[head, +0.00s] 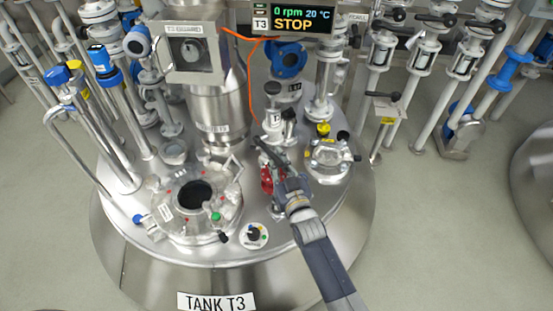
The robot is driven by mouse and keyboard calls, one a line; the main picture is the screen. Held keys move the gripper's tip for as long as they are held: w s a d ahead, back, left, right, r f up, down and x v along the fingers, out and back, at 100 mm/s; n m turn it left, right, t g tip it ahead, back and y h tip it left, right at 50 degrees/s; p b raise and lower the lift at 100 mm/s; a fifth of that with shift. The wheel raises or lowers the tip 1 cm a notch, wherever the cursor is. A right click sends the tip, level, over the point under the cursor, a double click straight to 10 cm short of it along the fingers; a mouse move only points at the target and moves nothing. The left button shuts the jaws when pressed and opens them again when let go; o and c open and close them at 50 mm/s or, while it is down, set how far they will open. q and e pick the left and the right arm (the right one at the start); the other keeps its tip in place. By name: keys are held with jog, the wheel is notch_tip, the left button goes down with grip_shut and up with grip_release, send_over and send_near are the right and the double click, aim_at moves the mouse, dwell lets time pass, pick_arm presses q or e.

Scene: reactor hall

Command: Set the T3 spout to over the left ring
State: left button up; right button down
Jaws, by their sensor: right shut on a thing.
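The T3 tank (285,238) has a steel top with several fittings. My right gripper (283,176) reaches in from below, near the middle of the tank top. It is shut at the lower end of a dark handle (266,150). A red part (267,181) sits close against its left side. The gripper hides much of this fitting, so I cannot tell the spout's outlet or its direction. Left of the gripper is a round opening (195,193) within a clear-covered ring (165,214). I cannot tell which ring the task means. My left gripper is not in view.
A round glass port (328,153) lies right of the gripper, and a small dial (254,236) lies below left. A steel column (217,108) and upright pipes (327,70) stand behind. The display (292,18) reads T3, 0 rpm, 20 °C, STOP. An orange cable (250,75) hangs behind.

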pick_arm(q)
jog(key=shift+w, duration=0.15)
pick_arm(e)
jog(key=shift+s+a+f, duration=0.1)
jog(key=shift+f, duration=0.05)
jog(key=c, duration=1.6)
grip_release()
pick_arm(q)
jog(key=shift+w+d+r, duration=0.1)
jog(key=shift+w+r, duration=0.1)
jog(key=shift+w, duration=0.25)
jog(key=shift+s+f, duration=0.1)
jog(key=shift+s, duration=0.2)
pick_arm(e)
jog(key=v, duration=1.2)
